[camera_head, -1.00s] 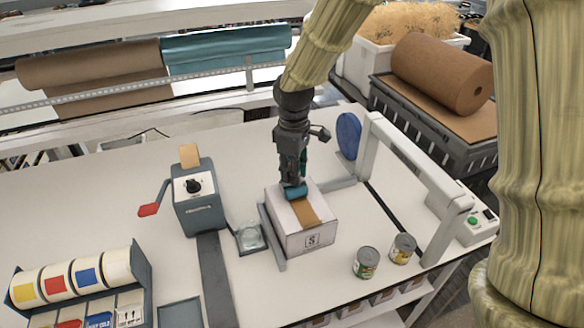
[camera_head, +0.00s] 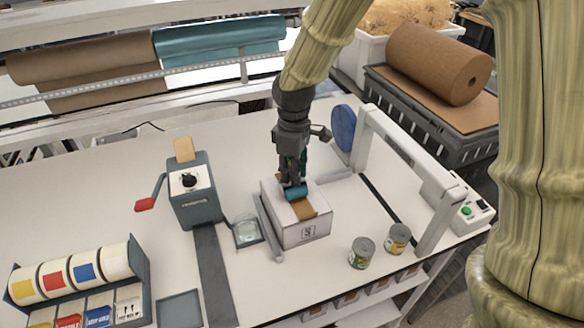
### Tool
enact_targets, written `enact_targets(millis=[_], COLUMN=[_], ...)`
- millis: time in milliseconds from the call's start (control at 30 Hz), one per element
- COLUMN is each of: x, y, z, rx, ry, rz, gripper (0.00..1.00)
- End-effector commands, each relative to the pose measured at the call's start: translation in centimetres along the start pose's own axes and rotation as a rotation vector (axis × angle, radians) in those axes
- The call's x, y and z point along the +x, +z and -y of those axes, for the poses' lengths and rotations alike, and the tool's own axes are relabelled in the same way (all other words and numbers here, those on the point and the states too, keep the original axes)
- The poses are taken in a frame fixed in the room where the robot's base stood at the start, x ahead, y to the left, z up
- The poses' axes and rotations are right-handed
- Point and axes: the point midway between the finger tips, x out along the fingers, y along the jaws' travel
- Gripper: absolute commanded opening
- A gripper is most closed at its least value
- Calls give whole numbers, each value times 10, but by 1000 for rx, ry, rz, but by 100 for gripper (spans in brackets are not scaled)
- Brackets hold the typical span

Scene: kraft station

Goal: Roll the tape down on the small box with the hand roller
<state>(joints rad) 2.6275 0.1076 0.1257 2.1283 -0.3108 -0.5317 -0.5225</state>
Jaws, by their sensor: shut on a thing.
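The small white box (camera_head: 314,231) stands on the table, marked with a dark symbol on its front face. A strip of brown tape (camera_head: 306,209) runs across its top toward the front edge. My gripper (camera_head: 292,178) is above the box, pointing down, and is shut on the hand roller. The roller's teal cylinder (camera_head: 296,193) is at the tape, near the middle of the box top, and seems to touch it. The gripper hides the roller's handle and the far part of the tape.
A grey tape dispenser (camera_head: 194,197) with a red-handled crank stands left of the box. Two cans (camera_head: 361,253) stand at the front right, beside a white arched frame (camera_head: 437,228). A label rack (camera_head: 75,285) is at the front left. A blue disc (camera_head: 343,128) stands behind.

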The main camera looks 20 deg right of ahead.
Motion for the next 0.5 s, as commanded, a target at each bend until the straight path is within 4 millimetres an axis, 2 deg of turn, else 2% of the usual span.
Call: enact_targets(millis=[500], x=[2], y=[12], z=[11], rx=[0], ry=[-1], rz=[1], gripper=[6])
